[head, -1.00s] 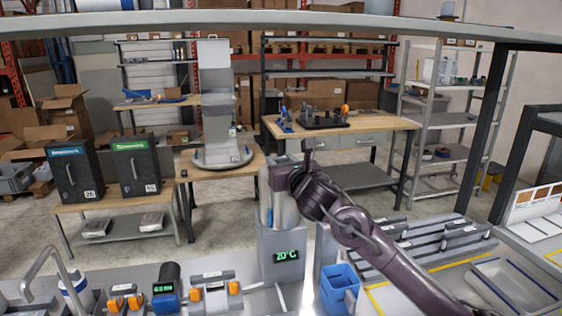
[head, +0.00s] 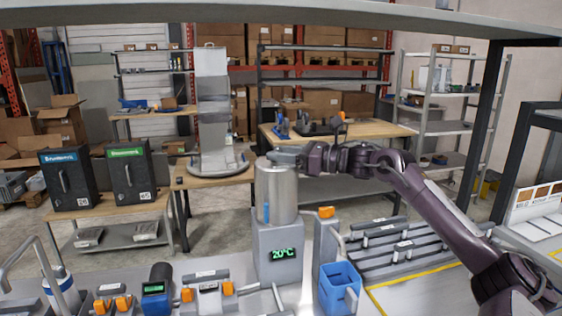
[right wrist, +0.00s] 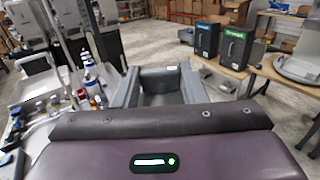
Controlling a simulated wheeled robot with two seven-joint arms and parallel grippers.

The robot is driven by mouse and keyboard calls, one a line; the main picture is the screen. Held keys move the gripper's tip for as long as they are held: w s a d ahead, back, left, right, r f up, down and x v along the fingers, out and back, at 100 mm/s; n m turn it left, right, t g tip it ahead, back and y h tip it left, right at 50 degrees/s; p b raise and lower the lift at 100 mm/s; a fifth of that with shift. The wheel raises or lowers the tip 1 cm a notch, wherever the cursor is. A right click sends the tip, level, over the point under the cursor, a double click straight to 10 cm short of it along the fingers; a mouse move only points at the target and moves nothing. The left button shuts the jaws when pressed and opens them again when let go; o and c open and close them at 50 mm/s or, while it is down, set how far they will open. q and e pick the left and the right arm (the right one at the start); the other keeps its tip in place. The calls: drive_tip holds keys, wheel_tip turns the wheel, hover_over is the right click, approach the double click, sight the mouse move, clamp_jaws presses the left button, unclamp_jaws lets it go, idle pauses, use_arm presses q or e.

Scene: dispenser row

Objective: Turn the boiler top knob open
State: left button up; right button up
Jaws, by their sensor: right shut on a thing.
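The boiler is a silver cylinder (head: 276,192) on a grey base with a green 20°C display (head: 284,253), at the middle of the head view. My right gripper (head: 286,156) is at the top of the cylinder, reaching in from the right. It is shut on the boiler top knob, which is mostly hidden by the fingers, so its turn angle cannot be told. In the right wrist view my gripper's grey fingers (right wrist: 163,84) show ahead of the purple wrist, and the knob cannot be made out. My left gripper is not in view.
A blue container (head: 340,288) stands right of the boiler, under a tap with an orange handle (head: 327,212). Dispensers with orange parts (head: 208,291) line the counter to the left. A grey slatted rack (head: 400,245) lies to the right, below my arm.

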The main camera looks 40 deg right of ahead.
drive_tip(key=shift+d+r+n+g+y, duration=0.1)
drive_tip(key=shift+n+g+y, duration=0.3)
drive_tip(key=shift+n+y, duration=0.3)
drive_tip(key=shift+w+n+g+y+p, duration=0.1)
drive_tip(key=shift+n+g+y+p, duration=0.35)
drive_tip(key=shift+y, duration=0.35)
drive_tip(key=o, duration=1)
drive_tip(key=shift+d+f+b, duration=0.25)
drive_tip(key=shift+f+b, duration=0.05)
drive_tip(key=shift+b, duration=0.3)
drive_tip(key=b+v, duration=0.6)
drive_tip(key=v, duration=0.1)
drive_tip(key=shift+s+r, duration=0.3)
drive_tip(key=shift+s, duration=0.05)
